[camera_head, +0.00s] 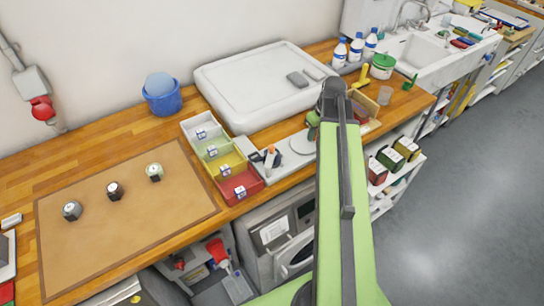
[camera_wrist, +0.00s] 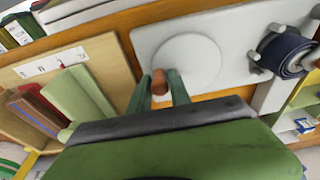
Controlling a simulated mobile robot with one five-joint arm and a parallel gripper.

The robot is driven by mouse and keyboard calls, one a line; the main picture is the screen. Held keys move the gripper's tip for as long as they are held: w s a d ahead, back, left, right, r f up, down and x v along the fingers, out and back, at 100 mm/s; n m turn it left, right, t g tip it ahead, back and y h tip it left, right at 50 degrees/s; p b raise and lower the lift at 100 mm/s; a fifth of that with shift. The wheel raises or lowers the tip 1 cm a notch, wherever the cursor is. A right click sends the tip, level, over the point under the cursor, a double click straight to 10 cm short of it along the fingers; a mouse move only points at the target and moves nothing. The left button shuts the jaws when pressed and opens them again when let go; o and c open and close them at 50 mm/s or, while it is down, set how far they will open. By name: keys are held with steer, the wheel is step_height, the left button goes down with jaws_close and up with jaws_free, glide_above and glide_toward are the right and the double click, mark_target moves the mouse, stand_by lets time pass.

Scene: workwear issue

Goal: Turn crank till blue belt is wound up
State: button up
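A white winding plate (camera_wrist: 215,28) carries a round crank disc (camera_wrist: 188,60); the plate also shows in the head view (camera_head: 292,160), right of the coloured tray. An orange-brown crank knob (camera_wrist: 159,82) stands at the disc's edge. The green fingers of my gripper (camera_wrist: 160,80) are on both sides of the knob and appear closed on it. The dark blue belt (camera_wrist: 286,52) is a roll among grey pegs at the plate's other end; its loose end is not clear. In the head view my gripper (camera_head: 313,120) is partly hidden by my arm.
In the head view, a compartment tray (camera_head: 186,125) stands left of the plate and a large white slab (camera_head: 255,85) behind. The brown mat (camera_head: 130,225) is mostly clear.

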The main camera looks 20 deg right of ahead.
steer(key=shift+o, duration=1.3)
steer(key=shift+r, duration=0.1)
steer(key=p+v, duration=0.2)
steer(key=w+p+v, duration=0.1)
steer(key=p+v, duration=0.4)
steer(key=p, duration=0.1)
steer(key=shift+w+a+r, duration=0.1)
steer(key=shift+w+r, duration=0.1)
steer(key=shift+r, duration=0.4)
steer(key=shift+f, duration=0.1)
